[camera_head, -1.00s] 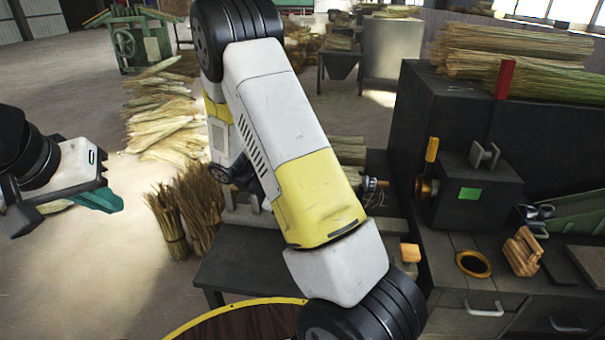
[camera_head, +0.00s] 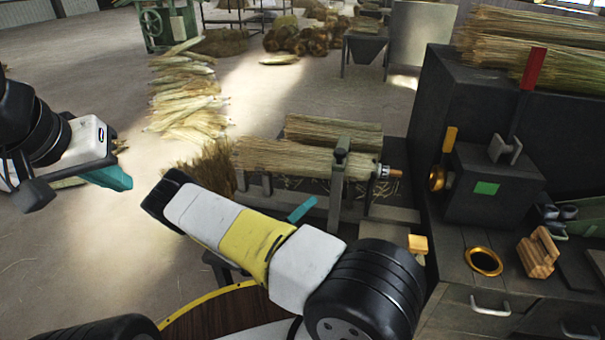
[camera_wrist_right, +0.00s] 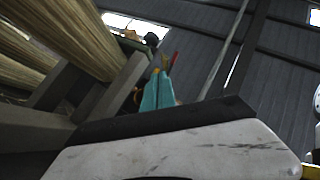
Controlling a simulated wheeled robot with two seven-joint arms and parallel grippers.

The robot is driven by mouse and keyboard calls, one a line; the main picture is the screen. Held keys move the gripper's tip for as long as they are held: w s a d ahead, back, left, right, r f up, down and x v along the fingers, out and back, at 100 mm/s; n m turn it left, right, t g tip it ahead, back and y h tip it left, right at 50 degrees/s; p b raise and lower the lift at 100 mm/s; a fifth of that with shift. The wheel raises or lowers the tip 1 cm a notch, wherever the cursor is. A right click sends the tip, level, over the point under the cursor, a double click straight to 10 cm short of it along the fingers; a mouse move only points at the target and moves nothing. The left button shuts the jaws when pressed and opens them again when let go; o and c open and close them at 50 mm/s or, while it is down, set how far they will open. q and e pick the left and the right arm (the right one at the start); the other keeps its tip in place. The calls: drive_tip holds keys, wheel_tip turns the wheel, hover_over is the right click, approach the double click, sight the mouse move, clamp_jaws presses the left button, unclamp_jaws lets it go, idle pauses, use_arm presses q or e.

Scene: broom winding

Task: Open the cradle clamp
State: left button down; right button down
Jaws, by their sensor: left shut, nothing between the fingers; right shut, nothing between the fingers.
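A bundle of broom straw (camera_head: 285,160) lies in the dark cradle (camera_head: 335,195). A dark clamp post with a rounded top (camera_head: 341,148) stands across the bundle near its right end; I cannot tell from here whether the clamp is latched. My right gripper (camera_head: 303,209) is shut and empty, its teal fingertips in front of the cradle, left of the post and below the bundle. Its shut fingers also show in the right wrist view (camera_wrist_right: 160,90), with the bundle (camera_wrist_right: 75,40) at upper left. My left gripper (camera_head: 118,178) is shut and empty over the floor at left.
A brass ring (camera_head: 483,262) and a wooden block (camera_head: 537,253) lie on the bench. More straw (camera_head: 335,131) lies behind the cradle. Loose straw piles cover floor further back.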

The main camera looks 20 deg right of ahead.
sight(332, 169)
drive_tip(key=shift+w+a+r+x, duration=0.25)
drive_tip(key=shift+w+x, duration=0.1)
drive_tip(key=shift+x, duration=1.6)
drive_tip(key=shift+w+a+r+x, duration=0.25)
drive_tip(key=shift+w+x, duration=0.1)
drive_tip(key=shift+x, duration=1.65)
drive_tip(key=shift+w+a+r+x, duration=0.15)
drive_tip(key=shift+w+r+x, duration=0.15)
drive_tip(key=shift+x, duration=1.65)
